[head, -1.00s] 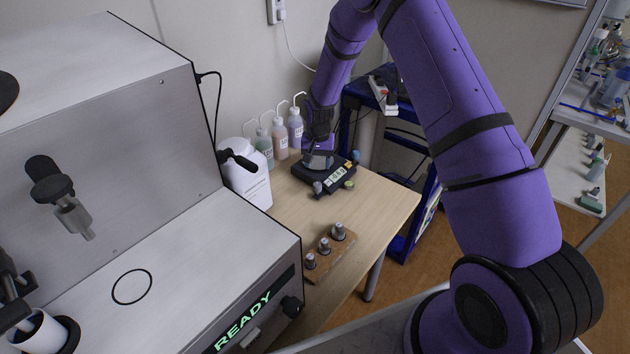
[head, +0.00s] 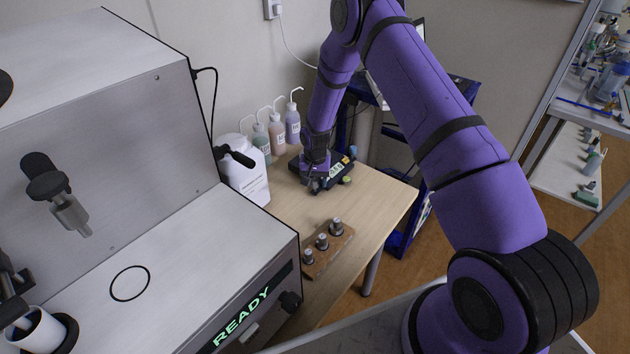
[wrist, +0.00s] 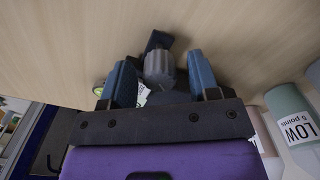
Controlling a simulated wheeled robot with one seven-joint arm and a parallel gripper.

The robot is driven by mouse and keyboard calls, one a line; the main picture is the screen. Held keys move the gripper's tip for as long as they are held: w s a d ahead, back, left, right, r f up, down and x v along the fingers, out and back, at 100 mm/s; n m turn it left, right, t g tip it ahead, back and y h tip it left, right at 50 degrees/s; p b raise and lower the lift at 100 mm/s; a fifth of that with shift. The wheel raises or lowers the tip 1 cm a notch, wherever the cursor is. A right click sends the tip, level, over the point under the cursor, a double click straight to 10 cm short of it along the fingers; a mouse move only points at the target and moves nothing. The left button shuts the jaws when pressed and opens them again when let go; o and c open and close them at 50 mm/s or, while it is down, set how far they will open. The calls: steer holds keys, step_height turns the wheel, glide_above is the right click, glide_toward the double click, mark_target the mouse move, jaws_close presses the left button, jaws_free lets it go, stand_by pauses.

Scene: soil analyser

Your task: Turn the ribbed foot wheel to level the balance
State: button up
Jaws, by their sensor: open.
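The black balance (head: 338,176) stands on the wooden bench, partly hidden by my arm. In the wrist view a grey ribbed foot wheel (wrist: 158,65) lies between my fingers, with a black piece (wrist: 158,40) just beyond it. My gripper (wrist: 160,75) is open, with one blue finger on each side of the wheel. A small gap seems to show on each side; whether either finger touches is hard to tell. In the head view my gripper (head: 316,186) is at the balance's near left corner and covers most of the wheel.
A board with several metal weights (head: 322,242) lies nearer on the bench. Wash bottles (head: 277,136) and a white jug (head: 243,180) stand behind and left. The large analyser (head: 150,245) fills the left. Bare bench (head: 378,207) lies right of the balance.

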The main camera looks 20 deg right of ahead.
steer(key=c, duration=0.9)
steer(key=shift+c, duration=0.2)
steer(key=shift+n, duration=0.4)
steer(key=n, duration=0.6)
steer(key=shift+n, duration=0.3)
steer(key=n, duration=0.6)
steer(key=shift+n, duration=0.4)
steer(key=o, duration=0.9)
